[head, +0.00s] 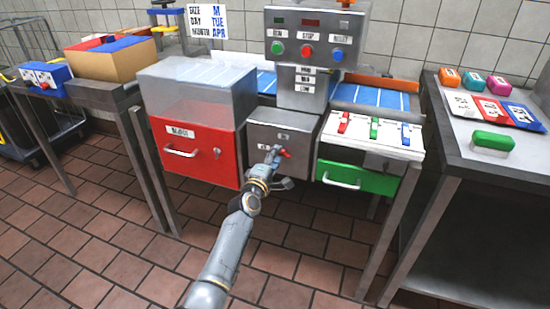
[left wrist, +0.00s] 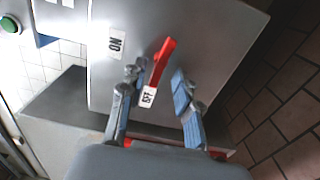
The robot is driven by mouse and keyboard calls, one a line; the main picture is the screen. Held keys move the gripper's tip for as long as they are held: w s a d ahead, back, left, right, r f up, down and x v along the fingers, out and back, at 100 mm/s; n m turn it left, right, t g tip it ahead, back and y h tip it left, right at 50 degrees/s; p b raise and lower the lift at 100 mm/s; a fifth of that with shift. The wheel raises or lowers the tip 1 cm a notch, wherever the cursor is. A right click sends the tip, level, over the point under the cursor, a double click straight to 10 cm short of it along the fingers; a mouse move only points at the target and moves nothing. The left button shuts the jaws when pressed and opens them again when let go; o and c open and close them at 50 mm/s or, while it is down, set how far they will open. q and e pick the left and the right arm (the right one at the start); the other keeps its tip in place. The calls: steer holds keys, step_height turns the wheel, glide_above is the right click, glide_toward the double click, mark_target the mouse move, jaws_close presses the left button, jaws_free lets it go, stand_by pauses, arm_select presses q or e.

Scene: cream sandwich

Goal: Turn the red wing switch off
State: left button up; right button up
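The red wing switch (head: 285,153) is on the front of a grey metal box (head: 262,130) in the middle of the head view. In the left wrist view the red wing switch (left wrist: 162,60) lies slanted, its lower end beside the "OFF" label (left wrist: 149,97). The "ON" label (left wrist: 116,43) is to its upper left. My left gripper (head: 275,154) is at the switch in the head view. In the left wrist view my left gripper (left wrist: 158,76) is open, with one finger on each side of the switch. Whether either finger touches it is unclear. My right gripper is not in view.
A red reject bin (head: 205,150) stands left of the grey box. A white panel with coloured switches (head: 373,130) and a green drawer (head: 357,177) are to its right. A control panel with buttons (head: 306,50) rises above. The tiled floor in front is clear.

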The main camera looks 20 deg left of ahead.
arm_select(q)
steer(key=s, duration=1.2)
